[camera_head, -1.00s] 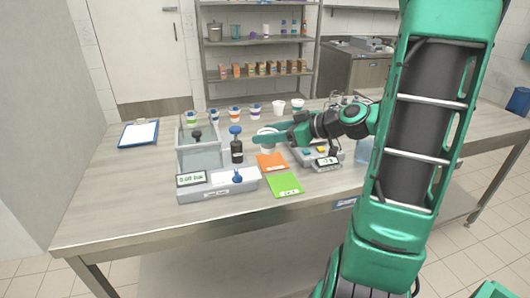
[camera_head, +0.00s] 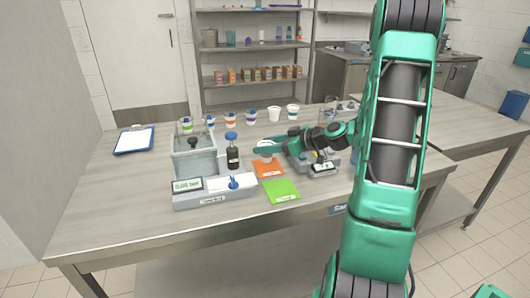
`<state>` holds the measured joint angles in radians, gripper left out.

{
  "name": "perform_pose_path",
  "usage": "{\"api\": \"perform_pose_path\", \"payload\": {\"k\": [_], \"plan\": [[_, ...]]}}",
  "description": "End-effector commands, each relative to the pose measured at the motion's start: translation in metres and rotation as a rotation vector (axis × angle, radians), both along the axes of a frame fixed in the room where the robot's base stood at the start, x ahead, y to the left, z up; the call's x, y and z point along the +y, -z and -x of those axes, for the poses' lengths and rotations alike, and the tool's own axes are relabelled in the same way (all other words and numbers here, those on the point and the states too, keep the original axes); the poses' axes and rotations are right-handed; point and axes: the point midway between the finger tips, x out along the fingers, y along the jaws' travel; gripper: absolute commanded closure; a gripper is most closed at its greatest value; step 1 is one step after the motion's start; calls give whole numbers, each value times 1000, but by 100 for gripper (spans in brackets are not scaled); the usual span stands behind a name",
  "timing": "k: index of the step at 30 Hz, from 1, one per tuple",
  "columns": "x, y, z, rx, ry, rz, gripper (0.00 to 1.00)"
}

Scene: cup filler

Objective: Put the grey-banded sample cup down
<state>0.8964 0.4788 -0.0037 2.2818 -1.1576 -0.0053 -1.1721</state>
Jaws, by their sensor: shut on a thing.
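My gripper (camera_head: 264,148) is over the middle of the bench, just behind the orange mat (camera_head: 268,168). It is shut on a white cup (camera_head: 266,143), whose rim shows just above the green fingers. The fingers hide most of this cup, so I cannot make out its grey band or tell whether its base touches anything. The cup looks roughly upright. My gripper is to the right of a dark bottle with a blue cap (camera_head: 232,153).
A green mat (camera_head: 281,191) lies near the front edge. Several cups stand behind, including a plain white one (camera_head: 274,114). A small device with a display (camera_head: 322,168) is at right.

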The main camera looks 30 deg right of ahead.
Motion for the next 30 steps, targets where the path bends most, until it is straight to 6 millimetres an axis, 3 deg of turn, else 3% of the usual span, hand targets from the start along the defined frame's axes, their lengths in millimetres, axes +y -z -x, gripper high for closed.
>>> {"api": "perform_pose_path", "payload": {"k": [4,11,12,14,23,30], "plan": [[0,20,0,2,0,-2,78],[0,22,0,0,0,0,78],[0,22,1,1,0,0,42],[-1,22,1,1,1,0,32],[-2,21,2,1,2,0,32],[-15,11,23,0,7,1,32]]}}
